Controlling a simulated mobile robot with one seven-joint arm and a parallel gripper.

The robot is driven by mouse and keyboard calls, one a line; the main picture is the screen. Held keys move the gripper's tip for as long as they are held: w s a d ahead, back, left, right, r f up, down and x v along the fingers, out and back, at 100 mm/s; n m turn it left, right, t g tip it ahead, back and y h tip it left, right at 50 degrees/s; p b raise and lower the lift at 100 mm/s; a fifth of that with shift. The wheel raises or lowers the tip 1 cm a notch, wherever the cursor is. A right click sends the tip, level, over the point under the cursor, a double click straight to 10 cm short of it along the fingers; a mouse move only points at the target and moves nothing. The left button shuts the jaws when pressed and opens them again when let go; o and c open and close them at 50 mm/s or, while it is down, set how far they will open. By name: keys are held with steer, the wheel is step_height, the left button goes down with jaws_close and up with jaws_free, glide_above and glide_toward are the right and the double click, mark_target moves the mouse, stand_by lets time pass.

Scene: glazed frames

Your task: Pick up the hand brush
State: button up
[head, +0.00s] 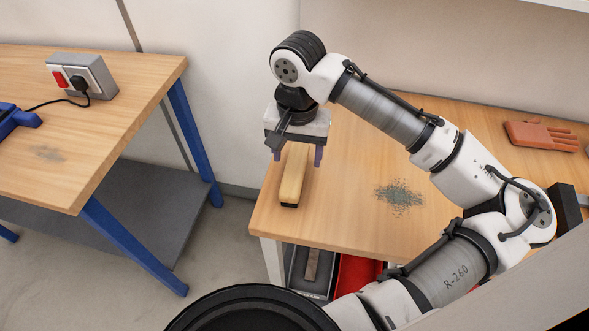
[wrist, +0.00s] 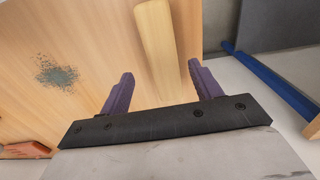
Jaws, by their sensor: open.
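The hand brush (head: 293,176) lies on the wooden bench near its left edge. It has a pale wooden body with a dark underside showing at the near end. My gripper (head: 295,158) is above the brush, pointing down, and hides its far end. In the wrist view the brush (wrist: 160,45) runs up between the two purple fingers of my gripper (wrist: 161,88). The fingers are open, one on each side of the brush, with gaps between. I cannot tell how high the fingertips are above the bench.
A pile of grey-green filings (head: 398,196) lies on the bench (head: 335,225) right of the brush. A reddish-brown glove (head: 541,135) lies at the back right. Below are a red bin (head: 357,273) and a grey tray (head: 296,270). Another bench (head: 120,95) with a socket box (head: 83,75) stands left, across a gap.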

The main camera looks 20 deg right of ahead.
mark_target(295, 166)
steer(key=shift+w+a+f+p, duration=0.1)
steer(key=shift+f+p, duration=0.35)
steer(key=shift+f, duration=1.2)
steer(key=shift+w+a+f+p, duration=0.1)
steer(key=shift+f+p, duration=0.3)
steer(key=shift+f, duration=1.25)
steer(key=c, duration=1.1)
